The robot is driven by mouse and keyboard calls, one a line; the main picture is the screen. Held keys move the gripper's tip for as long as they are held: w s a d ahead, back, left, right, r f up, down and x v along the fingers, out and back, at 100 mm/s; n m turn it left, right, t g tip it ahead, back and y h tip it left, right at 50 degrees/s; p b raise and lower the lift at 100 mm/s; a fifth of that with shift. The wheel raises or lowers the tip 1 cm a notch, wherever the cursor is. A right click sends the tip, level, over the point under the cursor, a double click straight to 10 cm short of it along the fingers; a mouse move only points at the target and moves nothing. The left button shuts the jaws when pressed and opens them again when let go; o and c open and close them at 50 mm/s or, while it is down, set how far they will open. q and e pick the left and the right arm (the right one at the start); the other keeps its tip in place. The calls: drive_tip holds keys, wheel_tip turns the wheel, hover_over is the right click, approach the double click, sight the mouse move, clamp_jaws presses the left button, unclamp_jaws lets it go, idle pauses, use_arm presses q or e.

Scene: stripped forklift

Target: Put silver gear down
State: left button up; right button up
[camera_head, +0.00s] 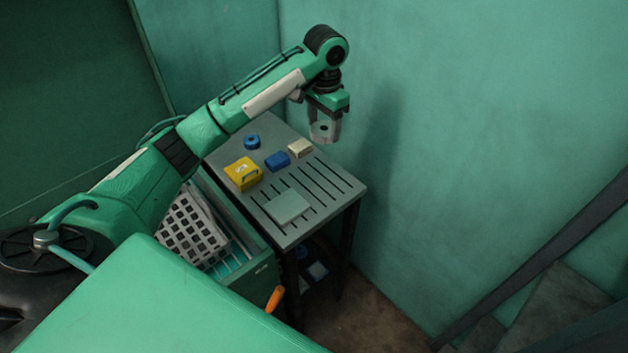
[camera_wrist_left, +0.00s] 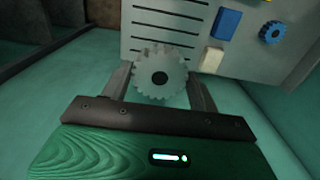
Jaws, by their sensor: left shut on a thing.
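The silver gear (camera_wrist_left: 159,76) is a grey toothed disc with a dark centre hole, held between the two fingers of my left gripper (camera_wrist_left: 160,90) in the left wrist view. In the head view my left gripper (camera_head: 324,130) hangs pointing down over the back right edge of the slotted grey table (camera_head: 318,187), with the gear (camera_head: 322,128) between its fingers. The gear is above the tabletop, apart from it. My right gripper is not in view.
On the table are a blue gear (camera_head: 252,142), a yellow box (camera_head: 243,173), a blue block (camera_head: 277,161), a cream block (camera_head: 300,147) and a pale green square plate (camera_head: 287,206). A white basket (camera_head: 192,228) stands left. The table's right slotted part is clear. A green wall is close behind.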

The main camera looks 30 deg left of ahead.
use_arm(q)
drive_tip(key=p, duration=0.3)
hover_over(322, 184)
wheel_tip(322, 184, down, 13)
drive_tip(key=shift+r, duration=0.15)
wheel_tip(322, 184, down, 4)
drive_tip(key=shift+f, duration=0.45)
drive_tip(key=shift+f, duration=0.1)
drive_tip(key=o, duration=1.4)
drive_tip(key=shift+o, duration=0.2)
